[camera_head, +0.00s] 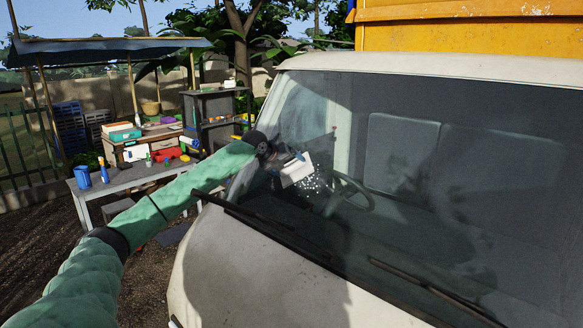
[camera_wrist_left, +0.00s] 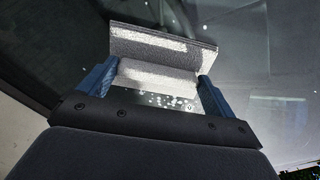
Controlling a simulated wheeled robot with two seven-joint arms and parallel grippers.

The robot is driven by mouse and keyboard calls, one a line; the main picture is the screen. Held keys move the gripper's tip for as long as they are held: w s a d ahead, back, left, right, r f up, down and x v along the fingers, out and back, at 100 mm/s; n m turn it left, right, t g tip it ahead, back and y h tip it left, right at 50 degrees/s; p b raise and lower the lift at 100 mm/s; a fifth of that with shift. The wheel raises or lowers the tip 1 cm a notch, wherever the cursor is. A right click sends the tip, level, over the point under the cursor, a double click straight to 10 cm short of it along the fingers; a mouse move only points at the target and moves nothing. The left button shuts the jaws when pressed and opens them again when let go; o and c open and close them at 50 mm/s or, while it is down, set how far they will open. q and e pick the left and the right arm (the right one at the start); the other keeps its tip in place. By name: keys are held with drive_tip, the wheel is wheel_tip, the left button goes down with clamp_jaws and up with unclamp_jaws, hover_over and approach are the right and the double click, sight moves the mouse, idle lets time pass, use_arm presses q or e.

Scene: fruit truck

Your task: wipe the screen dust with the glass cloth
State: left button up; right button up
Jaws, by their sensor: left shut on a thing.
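My left gripper (camera_head: 276,160) reaches in from the left to the windshield (camera_head: 400,222) of a white truck. It is shut on a pale grey-white cloth (camera_head: 296,169), held at the left part of the glass. In the left wrist view, the blue fingers of the gripper (camera_wrist_left: 157,88) grip both sides of the cloth (camera_wrist_left: 163,47), which looks like a stiff folded block. White specks of dust (camera_head: 318,184) lie on the glass just right of and below the cloth. Specks also show between the fingers in the wrist view. My right gripper is not in view.
Black wipers (camera_head: 262,226) lie along the lower edge of the windshield. A steering wheel and seats show through the glass. A table (camera_head: 135,178) with blue cups and boxes stands under a canopy at the left. The glass to the right is clear.

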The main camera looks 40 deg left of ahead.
sight(286, 177)
use_arm(q)
drive_tip(key=shift+w+a, duration=0.15)
drive_tip(key=shift+a, duration=1.15)
drive_tip(key=shift+w+a, duration=0.1)
drive_tip(key=shift+a, duration=1.2)
drive_tip(key=shift+s+d, duration=0.25)
drive_tip(key=shift+d, duration=2.9)
drive_tip(key=shift+s+d, duration=0.3)
drive_tip(key=shift+d, duration=2.9)
drive_tip(key=shift+s+d, duration=0.25)
drive_tip(key=shift+d, duration=2.9)
drive_tip(key=shift+s+a+f+b, duration=0.1)
drive_tip(key=shift+s+f+b, duration=0.15)
drive_tip(key=shift+s+f, duration=0.45)
drive_tip(key=shift+s+a+f+b, duration=0.15)
drive_tip(key=shift+s+f, duration=0.3)
drive_tip(key=shift+f, duration=0.45)
drive_tip(key=shift+a+r+p, duration=0.1)
drive_tip(key=shift+a+p, duration=0.3)
drive_tip(key=shift+a, duration=0.3)
drive_tip(key=shift+w+a, duration=0.2)
drive_tip(key=shift+a, duration=2.05)
drive_tip(key=shift+w+a, duration=0.25)
drive_tip(key=shift+a, duration=2.05)
drive_tip(key=shift+w+a, duration=0.2)
drive_tip(key=shift+a, duration=2.05)
